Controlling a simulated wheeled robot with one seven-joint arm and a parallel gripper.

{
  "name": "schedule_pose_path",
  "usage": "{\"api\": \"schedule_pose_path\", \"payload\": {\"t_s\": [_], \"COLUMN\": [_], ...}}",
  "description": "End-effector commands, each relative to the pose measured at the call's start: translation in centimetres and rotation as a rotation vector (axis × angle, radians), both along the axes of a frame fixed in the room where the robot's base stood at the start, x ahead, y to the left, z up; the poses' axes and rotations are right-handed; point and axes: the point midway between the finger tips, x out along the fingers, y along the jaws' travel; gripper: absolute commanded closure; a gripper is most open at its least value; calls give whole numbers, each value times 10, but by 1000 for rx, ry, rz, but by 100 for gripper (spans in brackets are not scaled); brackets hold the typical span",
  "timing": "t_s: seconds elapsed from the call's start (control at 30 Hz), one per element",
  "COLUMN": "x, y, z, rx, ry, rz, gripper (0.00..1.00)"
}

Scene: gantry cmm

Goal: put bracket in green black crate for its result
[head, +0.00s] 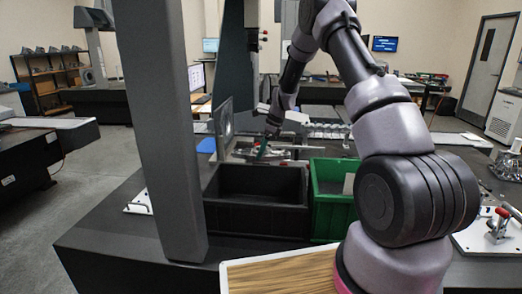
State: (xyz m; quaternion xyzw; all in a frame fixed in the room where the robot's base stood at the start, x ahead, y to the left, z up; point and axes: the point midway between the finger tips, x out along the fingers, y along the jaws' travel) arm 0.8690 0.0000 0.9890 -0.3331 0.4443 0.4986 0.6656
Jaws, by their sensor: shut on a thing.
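My gripper (268,131) is at the far side of the crates, above a metal fixture. It is small in the view. It is shut on a small upright green piece (262,146) that looks like a handle. Silvery metal parts (291,148) lie around and to the right of it. I cannot clearly make out the bracket among them. An open black crate (254,220) stands in front of the fixture and looks empty. An open green crate (329,228) stands against its right side, partly hidden by my arm. A light flat piece shows in the green crate.
A thick grey gantry column (165,120) rises left of the black crate. A grey upright plate (224,128) stands behind the crate. A wood-topped tray (280,275) is at the front. A white plate with a red-handled clamp (497,225) is at the right.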

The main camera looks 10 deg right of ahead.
Motion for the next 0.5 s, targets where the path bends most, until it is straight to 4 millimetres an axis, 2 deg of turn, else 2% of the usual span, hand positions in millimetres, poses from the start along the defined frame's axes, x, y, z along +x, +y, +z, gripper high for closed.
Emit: {"api": "schedule_pose_path", "payload": {"t_s": [0.17,0.5], "x": [3,3], "y": [0,1], "z": [-7,-49], "rx": [0,1], "ry": [1,2], "rz": [-34,-32], "gripper": [100,100]}}
